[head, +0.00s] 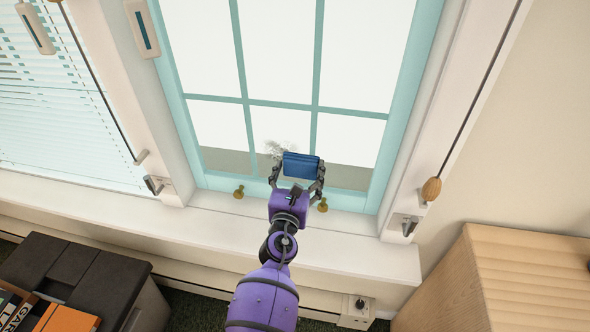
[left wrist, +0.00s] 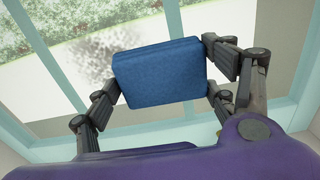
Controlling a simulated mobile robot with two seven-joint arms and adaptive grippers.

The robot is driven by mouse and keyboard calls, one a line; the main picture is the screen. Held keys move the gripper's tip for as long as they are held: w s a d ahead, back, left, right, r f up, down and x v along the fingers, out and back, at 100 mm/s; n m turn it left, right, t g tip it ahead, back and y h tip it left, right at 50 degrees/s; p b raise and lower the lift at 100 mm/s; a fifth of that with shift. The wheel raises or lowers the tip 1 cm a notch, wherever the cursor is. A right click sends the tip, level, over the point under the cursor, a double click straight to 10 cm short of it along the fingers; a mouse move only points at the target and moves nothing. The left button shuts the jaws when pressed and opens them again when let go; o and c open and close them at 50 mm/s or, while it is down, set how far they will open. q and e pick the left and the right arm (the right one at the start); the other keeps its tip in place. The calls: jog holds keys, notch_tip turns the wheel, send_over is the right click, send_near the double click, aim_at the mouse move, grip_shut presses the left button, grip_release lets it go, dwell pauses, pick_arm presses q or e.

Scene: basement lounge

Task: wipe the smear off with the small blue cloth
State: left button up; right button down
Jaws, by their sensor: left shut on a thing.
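My left gripper (head: 298,176) is shut on the small blue cloth (head: 301,166), a folded blue pad held between its two fingers in front of the window's lower panes. The cloth also shows in the left wrist view (left wrist: 160,76), with a finger at each side. A grey speckled smear (head: 276,148) is on the window glass, just left of and above the cloth. In the left wrist view the smear (left wrist: 96,62) lies left of the cloth, which may hide part of it. I cannot tell whether the cloth touches the glass. My right gripper is not in view.
The window has a teal frame (head: 398,100) with thin bars and brass knobs (head: 238,192) at its bottom. A white sill (head: 350,248) runs below. A wooden cabinet (head: 500,280) stands at right, a dark box (head: 80,275) at lower left. A cord with a wooden pull (head: 431,190) hangs right.

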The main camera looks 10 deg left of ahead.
aim_at(289, 162)
pick_arm(q)
jog(key=shift+w+a+r, duration=0.1)
jog(key=shift+a+r, duration=0.05)
jog(key=shift+a, duration=1.8)
jog(key=shift+a+p, duration=0.4)
jog(key=shift+a, duration=1.35)
jog(key=shift+w+a, duration=0.1)
jog(key=shift+a, duration=1.8)
jog(key=shift+r+p, duration=0.7)
jog(key=shift+r, duration=0.1)
jog(key=shift+r+p, duration=0.5)
jog(key=shift+r, duration=0.05)
jog(key=shift+d+f, duration=0.1)
jog(key=shift+d, duration=0.15)
jog(key=shift+d+p, duration=0.3)
jog(key=shift+d, duration=3.65)
jog(key=shift+d+p, duration=0.35)
jog(key=shift+d, duration=1)
jog(key=shift+a, duration=5.6)
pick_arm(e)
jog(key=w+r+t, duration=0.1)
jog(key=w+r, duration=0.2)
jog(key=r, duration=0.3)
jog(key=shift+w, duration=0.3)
